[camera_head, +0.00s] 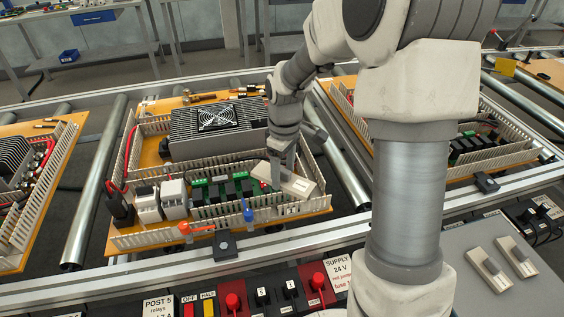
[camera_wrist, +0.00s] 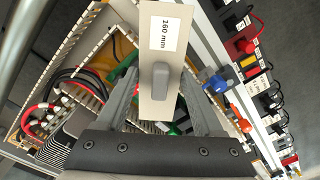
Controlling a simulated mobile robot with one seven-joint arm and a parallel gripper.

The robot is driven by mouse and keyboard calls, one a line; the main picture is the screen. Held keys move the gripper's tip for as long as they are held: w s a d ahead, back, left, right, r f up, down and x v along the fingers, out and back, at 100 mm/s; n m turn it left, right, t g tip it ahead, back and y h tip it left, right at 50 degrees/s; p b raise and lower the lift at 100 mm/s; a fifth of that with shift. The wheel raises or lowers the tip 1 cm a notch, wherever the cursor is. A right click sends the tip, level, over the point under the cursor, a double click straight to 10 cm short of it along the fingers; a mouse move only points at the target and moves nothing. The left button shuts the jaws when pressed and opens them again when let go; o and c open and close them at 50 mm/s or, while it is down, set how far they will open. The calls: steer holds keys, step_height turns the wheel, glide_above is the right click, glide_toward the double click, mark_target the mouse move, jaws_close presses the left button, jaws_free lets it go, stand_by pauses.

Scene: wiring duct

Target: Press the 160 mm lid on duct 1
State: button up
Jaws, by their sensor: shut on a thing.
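The 160 mm lid (camera_wrist: 160,110) is a flat beige plate with a white "160 mm" label and a grey grip block. My gripper (camera_head: 279,168) is shut on it; in the wrist view the fingers lie either side of the block. In the head view the lid (camera_head: 300,186) is tilted at the right front of the middle board, near the corner of the slotted ducts. A slotted duct (camera_head: 165,238) runs along the board's front edge, others along its sides. No duct number is readable, so I cannot tell which is duct 1. Whether the lid touches a duct is unclear.
The board carries a finned grey power unit with a fan (camera_head: 215,122), green terminals and white relays (camera_head: 173,197). An orange clamp (camera_head: 196,229) and a blue clamp (camera_head: 248,210) stand at the front duct. Two similar lids (camera_head: 490,267) lie on the grey panel at right.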

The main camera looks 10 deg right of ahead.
steer(key=n, duration=0.2)
steer(key=n+p, duration=0.1)
steer(key=n, duration=0.1)
steer(key=shift+s+r, duration=0.15)
steer(key=shift+r, duration=0.25)
steer(key=n+p, duration=0.2)
steer(key=n, duration=0.3)
steer(key=shift+s+r, duration=0.1)
steer(key=b, duration=0.4)
glide_above(283, 193)
steer(key=s, duration=0.2)
steer(key=shift+a+f, duration=0.2)
steer(key=shift+f, duration=2.7)
steer(key=shift+p, duration=0.7)
steer(key=shift+f+b, duration=0.8)
steer(key=shift+f, duration=0.45)
steer(key=o, duration=1.3)
steer(key=shift+o, duration=0.2)
